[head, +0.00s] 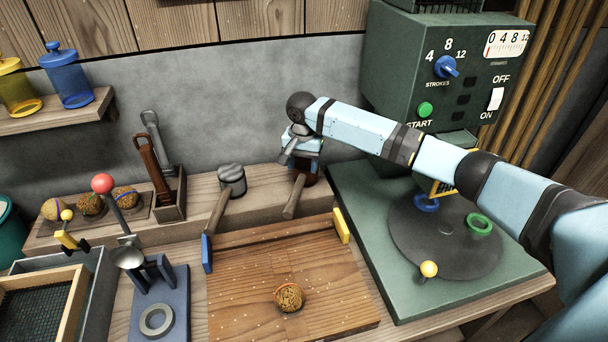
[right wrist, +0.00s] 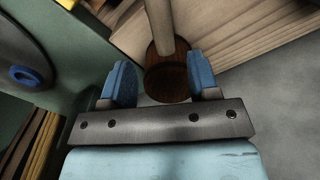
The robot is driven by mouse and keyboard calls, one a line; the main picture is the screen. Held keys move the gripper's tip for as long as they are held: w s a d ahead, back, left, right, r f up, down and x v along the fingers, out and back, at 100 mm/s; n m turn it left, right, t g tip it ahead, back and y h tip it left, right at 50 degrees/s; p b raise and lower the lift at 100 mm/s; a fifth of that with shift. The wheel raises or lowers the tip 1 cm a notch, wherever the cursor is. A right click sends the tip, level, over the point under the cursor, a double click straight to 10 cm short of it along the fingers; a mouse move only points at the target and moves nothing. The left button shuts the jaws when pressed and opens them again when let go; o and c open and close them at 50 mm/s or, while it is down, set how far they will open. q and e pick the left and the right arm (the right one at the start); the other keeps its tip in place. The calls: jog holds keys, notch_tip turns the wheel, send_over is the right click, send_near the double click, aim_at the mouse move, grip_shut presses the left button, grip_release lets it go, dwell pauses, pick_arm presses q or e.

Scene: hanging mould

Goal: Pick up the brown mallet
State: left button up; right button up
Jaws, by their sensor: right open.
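The brown mallet (head: 294,197) is on the raised wooden shelf near the wall, its pale handle pointing toward me and its dark brown head partly hidden by my right gripper. In the right wrist view the mallet's round brown head (right wrist: 166,84) shows between and just beyond the two blue fingertips, with the handle running up from it. My right gripper (head: 302,160) is open above the mallet head, and its fingers (right wrist: 163,80) stand on either side with gaps. My left gripper is not in view.
A grey-headed mallet (head: 232,178) lies to the left on the same shelf. A green machine (head: 440,80) with a round turntable (head: 440,245) stands at the right. A wooden board (head: 245,275) bearing a brown ball (head: 289,297) lies in front.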

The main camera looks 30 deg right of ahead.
aim_at(301, 178)
jog(key=f, duration=0.3)
jog(key=f+b, duration=0.1)
jog(key=f, duration=0.1)
jog(key=shift+a+f, duration=0.1)
jog(key=shift+a, duration=0.25)
grip_shut()
